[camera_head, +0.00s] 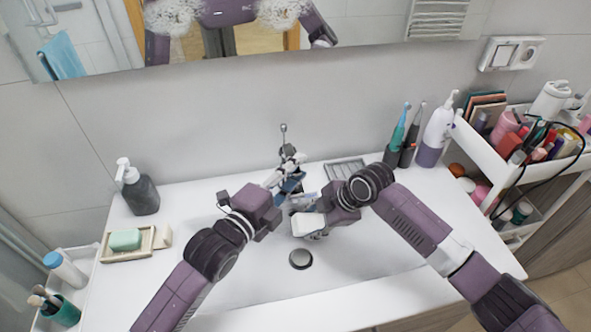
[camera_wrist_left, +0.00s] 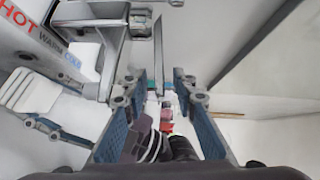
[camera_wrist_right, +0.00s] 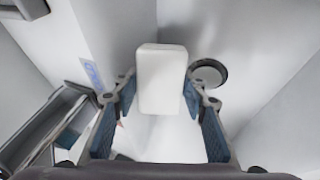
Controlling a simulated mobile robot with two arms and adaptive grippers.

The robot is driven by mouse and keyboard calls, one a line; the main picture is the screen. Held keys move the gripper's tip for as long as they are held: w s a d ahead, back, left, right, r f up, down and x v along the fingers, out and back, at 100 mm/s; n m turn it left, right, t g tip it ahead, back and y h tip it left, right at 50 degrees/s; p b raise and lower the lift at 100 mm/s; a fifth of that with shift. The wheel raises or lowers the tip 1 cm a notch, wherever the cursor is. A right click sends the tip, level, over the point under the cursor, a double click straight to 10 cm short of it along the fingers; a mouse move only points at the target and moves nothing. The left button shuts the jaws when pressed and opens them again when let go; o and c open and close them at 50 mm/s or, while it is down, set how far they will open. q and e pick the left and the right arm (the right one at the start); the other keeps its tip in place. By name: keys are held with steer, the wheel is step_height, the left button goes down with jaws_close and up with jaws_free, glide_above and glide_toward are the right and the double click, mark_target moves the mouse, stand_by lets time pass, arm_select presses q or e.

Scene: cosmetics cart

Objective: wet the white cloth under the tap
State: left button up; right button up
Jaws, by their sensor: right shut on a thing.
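The white cloth (camera_head: 308,224) is a folded pad above the basin. My right gripper (camera_head: 317,212) is shut on it. In the right wrist view the cloth (camera_wrist_right: 161,78) is upright between the fingertips (camera_wrist_right: 160,90). The metal tap (camera_head: 287,153) stands at the back of the basin. My left gripper (camera_head: 289,184) is beside the tap. In the left wrist view its fingers (camera_wrist_left: 156,85) are spread, with a thin metal lever (camera_wrist_left: 158,52) ahead between them. The cloth shows at that view's left (camera_wrist_left: 30,92). I see no water running.
The dark round drain (camera_head: 301,260) is in the basin below the cloth. A soap dispenser (camera_head: 140,189) and soap dish (camera_head: 128,242) stand left. Toothbrush holders (camera_head: 399,156) and a loaded cosmetics cart (camera_head: 505,165) stand right. A mirror hangs behind. The front of the basin is free.

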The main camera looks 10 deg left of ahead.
arm_select(q)
steer(key=shift+c, duration=0.7)
jaws_close()
steer(key=shift+r+g, duration=0.3)
steer(key=shift+n, duration=0.3)
steer(key=shift+o, duration=0.7)
jaws_free()
